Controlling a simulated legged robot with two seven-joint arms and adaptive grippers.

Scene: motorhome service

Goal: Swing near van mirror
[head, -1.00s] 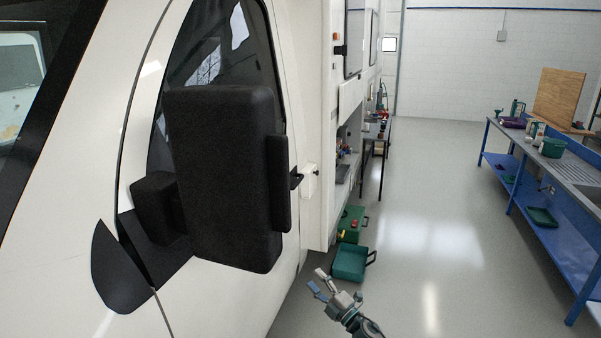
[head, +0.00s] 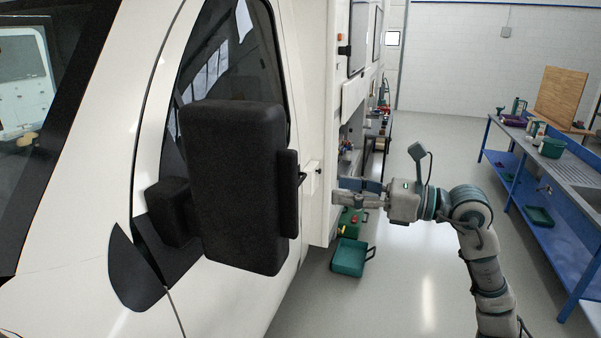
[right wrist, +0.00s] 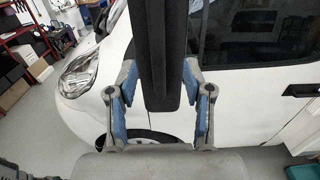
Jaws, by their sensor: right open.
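The near van mirror (head: 235,190) is a large black housing on a black arm, standing out from the white cab door. A narrower black strip (head: 287,193) runs along its right edge. My right gripper (head: 337,191) is open and empty at mirror height, pointing left, with a small gap to the mirror's edge in the head view. In the right wrist view the mirror's dark edge (right wrist: 160,50) lies upright between the two blue-padded fingers (right wrist: 160,80), with no clear contact. My left gripper is in neither view.
The white van body (head: 240,295) fills the left. An open green box (head: 350,257) lies on the floor below my right gripper. A blue workbench (head: 560,200) stands at the right.

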